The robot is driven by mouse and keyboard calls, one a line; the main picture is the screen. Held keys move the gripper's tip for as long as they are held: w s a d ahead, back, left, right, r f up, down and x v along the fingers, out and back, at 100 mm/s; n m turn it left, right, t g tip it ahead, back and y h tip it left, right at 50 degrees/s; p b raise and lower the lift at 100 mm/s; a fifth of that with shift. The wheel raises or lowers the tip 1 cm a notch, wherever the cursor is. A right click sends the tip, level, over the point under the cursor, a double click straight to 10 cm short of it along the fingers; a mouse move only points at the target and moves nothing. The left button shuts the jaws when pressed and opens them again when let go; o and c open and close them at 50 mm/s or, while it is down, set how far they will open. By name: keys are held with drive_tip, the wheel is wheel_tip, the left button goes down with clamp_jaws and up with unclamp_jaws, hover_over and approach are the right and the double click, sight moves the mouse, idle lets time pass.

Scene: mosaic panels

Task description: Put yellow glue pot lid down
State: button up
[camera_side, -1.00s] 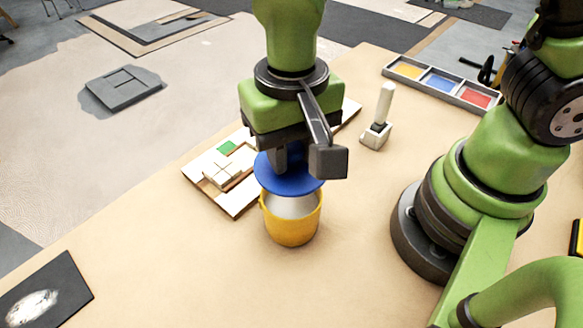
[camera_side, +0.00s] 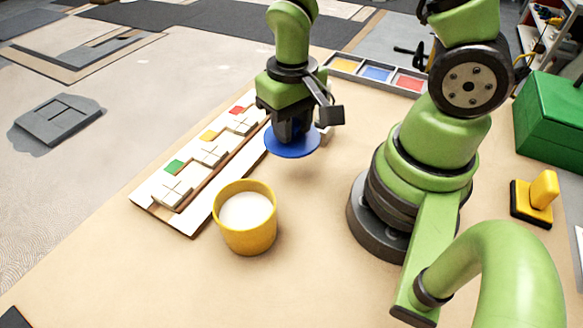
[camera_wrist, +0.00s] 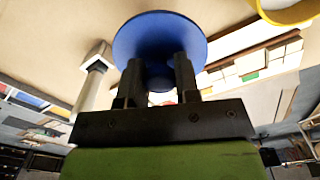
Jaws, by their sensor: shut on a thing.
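The yellow glue pot (camera_side: 246,236) stands upright and uncovered on the table, with pale contents showing. Its rim also shows at the top right of the wrist view (camera_wrist: 288,14). The pot's lid is a blue disc (camera_side: 292,148), seen from close up in the wrist view (camera_wrist: 140,35). My gripper (camera_side: 290,132) is shut on the lid's knob, which the fingers partly hide. The lid is roughly level, behind and to the right of the pot. I cannot tell how high it is above the table.
A mosaic panel (camera_side: 150,203) with white, red, yellow and green pieces lies left of the lid. A colour tray (camera_side: 364,83) is behind. A pale-handled tool (camera_wrist: 91,88) stands near the lid. A yellow-handled tool (camera_side: 541,192) and green box (camera_side: 550,118) are right. Table front is clear.

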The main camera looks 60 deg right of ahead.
sight(292, 176)
drive_tip(key=shift+f, duration=4.4)
drive_tip(key=o, duration=0.9)
drive_tip(key=shift+f, duration=0.1)
wheel_tip(292, 176, up, 13)
drive_tip(key=shift+f, duration=0.15)
drive_tip(key=shift+s+a+r+n+t+y, duration=0.1)
drive_tip(key=shift+s+a+r+t+y, duration=0.25)
drive_tip(key=shift+s+r+t, duration=1.7)
drive_tip(key=shift+a+r+n+t+y, duration=0.1)
drive_tip(key=shift+a+r+t+y, duration=0.25)
drive_tip(key=shift+r, duration=3.35)
drive_tip(key=shift+s+a+r+n+t+y, duration=0.1)
drive_tip(key=shift+s+a+r+t+y, duration=0.25)
drive_tip(key=shift+s+r+t, duration=1.7)
